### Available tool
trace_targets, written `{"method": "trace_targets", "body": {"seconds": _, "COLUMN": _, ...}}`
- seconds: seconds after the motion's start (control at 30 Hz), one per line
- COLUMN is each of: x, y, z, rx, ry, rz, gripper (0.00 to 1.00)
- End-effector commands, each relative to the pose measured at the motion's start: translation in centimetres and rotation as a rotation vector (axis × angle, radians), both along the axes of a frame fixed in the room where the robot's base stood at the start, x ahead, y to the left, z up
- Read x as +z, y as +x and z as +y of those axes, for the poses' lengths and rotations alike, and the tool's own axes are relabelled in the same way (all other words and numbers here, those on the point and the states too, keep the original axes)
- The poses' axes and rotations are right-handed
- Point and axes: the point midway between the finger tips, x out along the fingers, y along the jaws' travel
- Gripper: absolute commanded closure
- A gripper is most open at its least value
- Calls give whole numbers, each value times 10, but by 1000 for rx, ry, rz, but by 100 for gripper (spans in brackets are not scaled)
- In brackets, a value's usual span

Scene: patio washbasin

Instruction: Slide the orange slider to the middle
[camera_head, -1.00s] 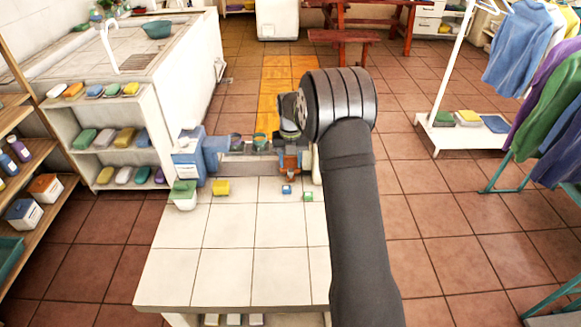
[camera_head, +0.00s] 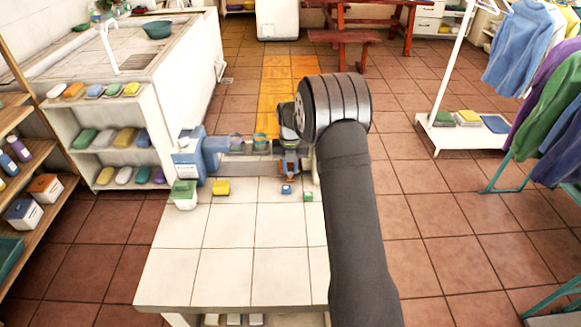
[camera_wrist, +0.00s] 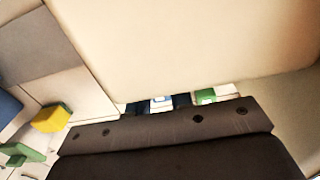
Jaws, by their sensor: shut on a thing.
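The orange slider (camera_head: 289,168) shows as a small patch at the right part of a grey-and-blue rail fixture (camera_head: 238,146) at the far edge of the white tiled table. My gripper (camera_head: 289,156) reaches down over it and is shut on the slider. My wrist hides part of the slider and the rail's right end. In the wrist view a large pale surface fills most of the picture, and the slider cannot be made out there.
On the white tiled table (camera_head: 230,258) are a yellow block (camera_head: 221,187), a blue block (camera_head: 286,189), a green block (camera_head: 308,196) and a green-topped white box (camera_head: 184,195). The table's near part is clear. A blue end block (camera_head: 190,160) stands at the rail's left.

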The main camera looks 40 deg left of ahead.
Motion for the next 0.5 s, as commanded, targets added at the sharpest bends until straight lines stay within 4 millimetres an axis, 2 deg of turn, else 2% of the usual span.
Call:
{"method": "trace_targets", "body": {"seconds": 0.13, "x": 0, "y": -18, "z": 18, "rx": 5, "ry": 0, "rz": 1, "gripper": 100}}
{"method": "trace_targets", "body": {"seconds": 0.33, "x": 0, "y": -55, "z": 56, "rx": 5, "ry": 1, "rz": 1, "gripper": 100}}
{"method": "trace_targets", "body": {"seconds": 0.5, "x": 1, "y": -73, "z": 75, "rx": 2, "ry": 1, "rz": 0, "gripper": 100}}
